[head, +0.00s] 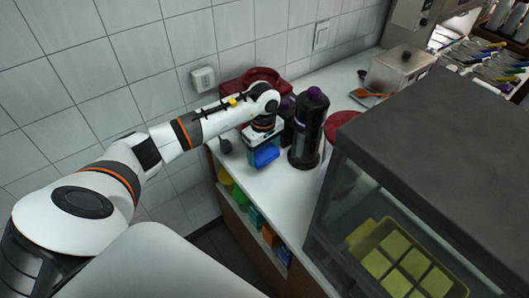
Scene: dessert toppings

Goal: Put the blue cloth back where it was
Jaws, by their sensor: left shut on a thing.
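The blue cloth (266,156) shows as a small bright blue piece at the near left end of the white counter. My left gripper (262,139) is directly above it, pointing down, and is shut on it. The fingertips are partly hidden by the gripper body and the cloth, and I cannot tell whether the cloth touches the counter. My right gripper is not in the picture.
Dark bottles with purple caps (308,128) stand just right of my left gripper. Red containers (262,76) are behind it. A glass display case (420,130) fills the right side. A metal box (399,70) stands farther back. Open shelves (250,215) lie below the counter edge.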

